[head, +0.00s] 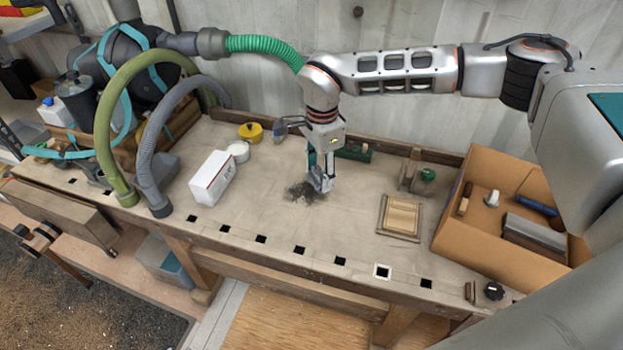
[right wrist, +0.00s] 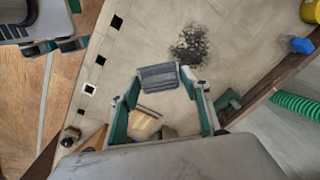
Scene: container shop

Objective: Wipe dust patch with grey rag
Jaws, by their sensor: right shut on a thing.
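A dark, crumbly dust patch (head: 300,192) lies on the pale bench top (head: 270,225), near its middle. It also shows in the right wrist view (right wrist: 190,46). My right gripper (head: 322,184) points down just right of the patch in the head view. It is shut on the grey rag (right wrist: 159,77), a small folded pad between its fingertips. In the right wrist view the rag is just below the patch, with a small gap in the picture; whether it touches the bench I cannot tell. Part of my left gripper (right wrist: 54,45) seems to show at the top left there; its jaws are unclear.
A white box (head: 212,178) stands left of the patch, with a yellow tin (head: 250,131) behind it. A wooden block in a frame (head: 399,217) and an open cardboard box (head: 460,235) are to the right. A green tool (head: 353,153) lies behind. The bench around the patch is clear.

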